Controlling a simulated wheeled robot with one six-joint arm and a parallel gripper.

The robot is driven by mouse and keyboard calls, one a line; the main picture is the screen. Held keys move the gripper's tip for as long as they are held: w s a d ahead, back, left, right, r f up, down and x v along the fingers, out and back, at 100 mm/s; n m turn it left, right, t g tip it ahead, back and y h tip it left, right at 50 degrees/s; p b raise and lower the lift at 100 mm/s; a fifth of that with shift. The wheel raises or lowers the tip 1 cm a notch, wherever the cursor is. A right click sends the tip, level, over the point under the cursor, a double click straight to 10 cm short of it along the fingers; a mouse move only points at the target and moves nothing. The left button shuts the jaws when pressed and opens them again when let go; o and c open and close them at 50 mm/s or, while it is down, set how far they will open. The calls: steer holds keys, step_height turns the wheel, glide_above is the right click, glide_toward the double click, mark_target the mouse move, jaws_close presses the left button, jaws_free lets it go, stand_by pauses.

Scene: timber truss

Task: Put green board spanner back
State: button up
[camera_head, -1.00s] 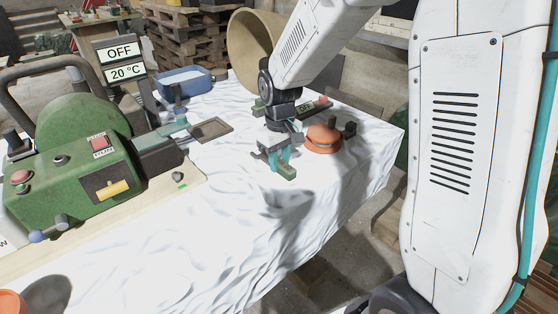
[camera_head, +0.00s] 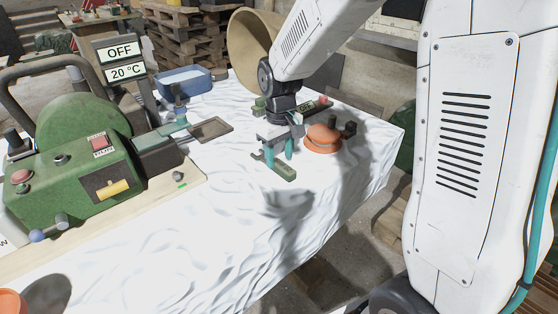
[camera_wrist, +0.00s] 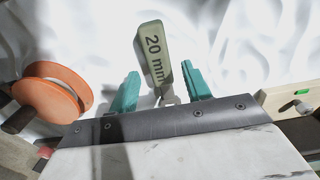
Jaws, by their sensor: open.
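The spanner (camera_head: 284,171) has a green handle and lies at the middle of the white surface, below my gripper. In the wrist view its handle (camera_wrist: 154,50) reads "20 mm" and points away from me, and its metal end (camera_wrist: 168,97) lies between the fingers. My gripper (camera_head: 279,152) has teal fingers standing apart; in the wrist view (camera_wrist: 158,90) they flank the metal end without visibly closing on it. I cannot tell the exact height of the fingertips over the surface. A pale board (camera_head: 192,190) with a small green mark lies under the green machine's right end.
An orange round object (camera_head: 322,139) stands close right of my gripper; it also shows in the wrist view (camera_wrist: 52,92). The green machine (camera_head: 75,160) fills the left. A dark tray (camera_head: 210,129) and blue container (camera_head: 183,80) lie further back.

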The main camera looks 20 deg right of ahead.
mark_target(280, 163)
step_height(280, 163, up, 10)
steer(key=s+d+r+m, duration=0.1)
steer(key=s+r, duration=0.1)
steer(key=s, duration=1.2)
steer(key=s+d+r+m+t, duration=0.1)
steer(key=s+m, duration=0.1)
steer(key=s, duration=1.1)
steer(key=shift+s+r+m, duration=0.3)
steer(key=shift+s+r, duration=0.05)
